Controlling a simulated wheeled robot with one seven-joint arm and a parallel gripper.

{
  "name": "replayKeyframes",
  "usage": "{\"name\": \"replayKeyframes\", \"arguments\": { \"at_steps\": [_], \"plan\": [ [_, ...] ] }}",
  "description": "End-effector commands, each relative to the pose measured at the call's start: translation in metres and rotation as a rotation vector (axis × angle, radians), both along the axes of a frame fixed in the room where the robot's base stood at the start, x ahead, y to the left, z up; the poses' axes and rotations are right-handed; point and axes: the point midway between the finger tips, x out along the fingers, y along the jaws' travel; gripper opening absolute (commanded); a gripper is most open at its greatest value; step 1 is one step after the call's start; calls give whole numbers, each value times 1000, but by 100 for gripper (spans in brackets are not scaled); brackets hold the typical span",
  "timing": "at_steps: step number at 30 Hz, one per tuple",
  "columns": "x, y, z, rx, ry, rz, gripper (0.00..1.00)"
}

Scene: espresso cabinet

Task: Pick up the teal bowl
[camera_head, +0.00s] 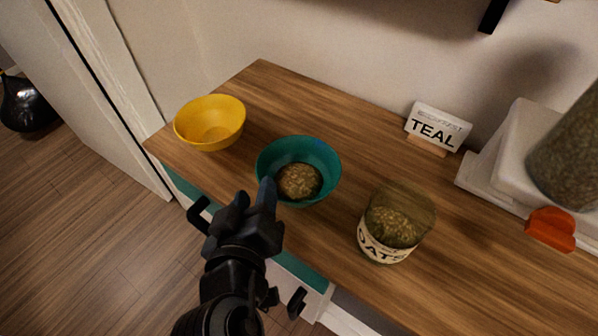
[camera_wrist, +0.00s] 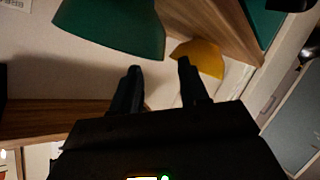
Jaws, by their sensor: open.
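The teal bowl (camera_head: 328,160) stands upright on the wooden counter in the head view, with a heap of oats (camera_head: 299,181) in its bottom. My gripper (camera_head: 252,196) is at the bowl's near-left side, its fingertips close to the rim; whether they touch it I cannot tell. In the wrist view the teal bowl (camera_wrist: 112,25) is at the top left, beyond the fingers. My gripper (camera_wrist: 160,68) is open there, with a gap between its two fingers and nothing held.
A yellow bowl (camera_head: 210,122) stands left of the teal one and shows in the wrist view (camera_wrist: 200,57). An oats jar (camera_head: 392,225) is close on the right. A TEAL sign (camera_head: 437,128) and a white appliance (camera_head: 510,150) stand behind. Counter (camera_head: 330,120) behind the teal bowl is clear.

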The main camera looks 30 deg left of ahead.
Motion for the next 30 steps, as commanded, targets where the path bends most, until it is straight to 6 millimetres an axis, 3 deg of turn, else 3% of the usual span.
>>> {"name": "replayKeyframes", "arguments": {
  "at_steps": [12, 22, 30],
  "plan": [
    [40, 25, -17, 1, 2, 3, 44],
    [46, 27, -21, 1, 2, 3, 44],
    [46, 27, -21, 1, 2, 3, 18]
  ]
}}
